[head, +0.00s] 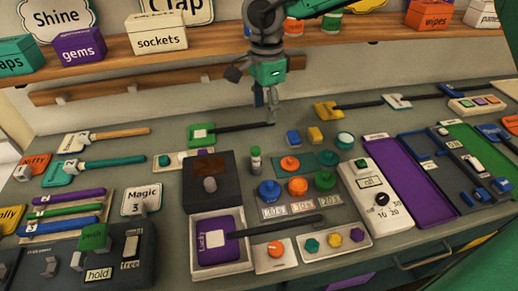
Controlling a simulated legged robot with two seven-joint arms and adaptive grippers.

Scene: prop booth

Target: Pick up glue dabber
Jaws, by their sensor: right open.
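A small upright white bottle with a green cap (255,160) stands near the middle of the counter, beside a dark box; it looks most like the glue dabber, but I see no readable label on it. My right gripper (266,101) hangs open and empty, pointing down from the top centre. It is above and beyond the bottle, close to the far end of a dark handle on a green paddle (202,133). It is apart from the bottle. My left gripper is not in view.
The dark box with a grey knob (189,195) stands left of the bottle. Round coloured knobs (298,186) sit to its right. A purple tray (418,208) lies farther right. A wooden shelf (150,57) with boxes runs behind. Some bare counter lies around the gripper.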

